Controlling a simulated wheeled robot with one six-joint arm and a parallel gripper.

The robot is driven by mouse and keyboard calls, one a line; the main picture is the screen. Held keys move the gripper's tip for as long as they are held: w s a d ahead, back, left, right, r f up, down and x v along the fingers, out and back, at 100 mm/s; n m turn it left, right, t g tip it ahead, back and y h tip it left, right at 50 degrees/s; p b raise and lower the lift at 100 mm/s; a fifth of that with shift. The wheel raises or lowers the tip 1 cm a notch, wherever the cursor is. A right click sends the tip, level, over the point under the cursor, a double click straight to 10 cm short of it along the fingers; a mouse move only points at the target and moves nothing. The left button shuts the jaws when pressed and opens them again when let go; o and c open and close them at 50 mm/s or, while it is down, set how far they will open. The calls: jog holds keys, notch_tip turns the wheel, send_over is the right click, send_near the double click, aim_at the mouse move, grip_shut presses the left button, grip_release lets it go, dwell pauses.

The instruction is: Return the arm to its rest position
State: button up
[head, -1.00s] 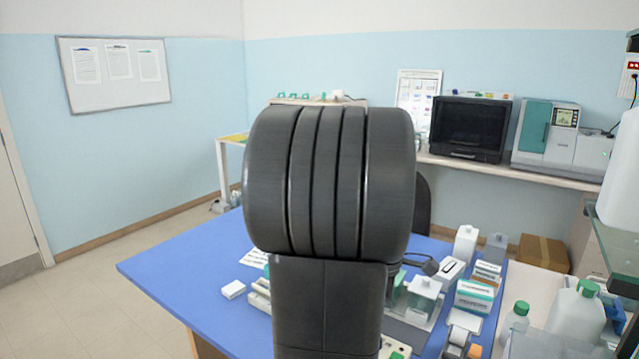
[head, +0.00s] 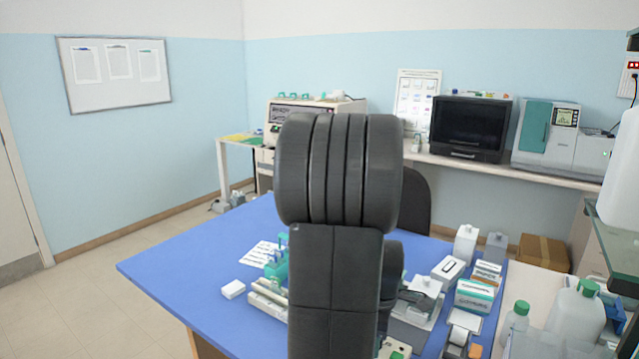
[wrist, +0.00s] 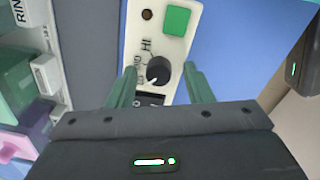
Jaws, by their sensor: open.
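My gripper (wrist: 159,70) shows in the wrist view with its two green fingers apart and nothing between them. A cream control panel (wrist: 185,20) with a black knob (wrist: 159,70), a green button (wrist: 176,21) and the marking "HI" lies beyond the fingers. I cannot tell the gap between fingertips and panel. In the head view my dark arm stands upright in the middle and hides part of the table; the gripper is hidden there.
In the wrist view, green, purple and pink containers (wrist: 35,125) lie left. The table's left part is clear.

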jog(key=m, duration=0.4)
jog(key=shift+w+r+m, duration=0.1)
jog(key=shift+r+m, duration=0.1)
jog(key=shift+m, duration=0.1)
jog(key=m, duration=0.9)
jog(key=shift+w+m+b, duration=0.1)
jog(key=shift+m+b, duration=0.2)
jog(key=shift+m, duration=0.1)
jog(key=m, duration=0.5)
jog(key=shift+g, duration=0.3)
